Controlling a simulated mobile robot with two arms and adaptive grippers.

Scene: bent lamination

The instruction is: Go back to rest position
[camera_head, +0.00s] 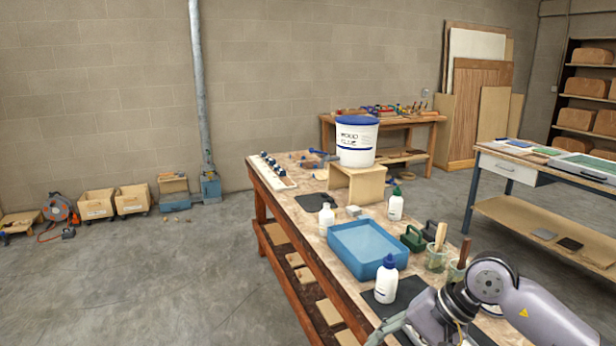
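My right arm (510,300) comes in from the lower right corner, over the near end of the workbench (262,190). My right gripper (392,326) is partly cut off by the bottom edge, so its opening and anything between its fingers are hidden. It is near a white glue bottle with a blue cap (386,282) that stands on a dark mat. My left arm and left gripper are not in view.
On the bench are a blue tray (340,255), a white glue bucket (357,142) on a wooden stand (352,184), two more bottles, and jars with brushes. A second table (500,170) stands at right.

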